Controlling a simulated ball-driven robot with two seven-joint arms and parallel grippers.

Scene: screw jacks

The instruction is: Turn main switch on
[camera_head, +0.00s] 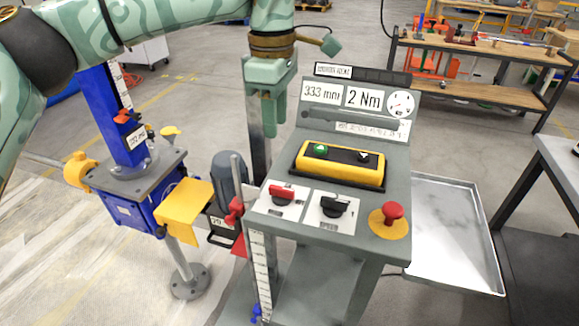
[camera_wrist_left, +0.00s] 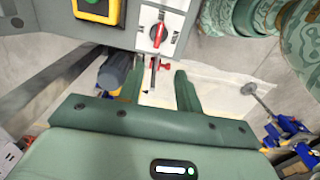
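The main switch appears to be the red rotary knob (camera_head: 283,193) on a white plate at the left front of the grey control panel (camera_head: 362,236). In the left wrist view the red knob (camera_wrist_left: 158,34) shows beyond the fingertips, near the top. My left gripper (camera_head: 269,130) hangs fingers down, behind and above the knob in the head view, apart from it. In the left wrist view my left gripper (camera_wrist_left: 160,72) has its fingers apart with nothing held. My right gripper is in neither view.
Beside the red knob are a black knob (camera_head: 334,207), a red mushroom button (camera_head: 392,213) and a yellow button box (camera_head: 338,164). A motor (camera_head: 229,178), ruler post and blue screw jack (camera_head: 130,208) stand to the left. A metal tray (camera_head: 450,235) lies right.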

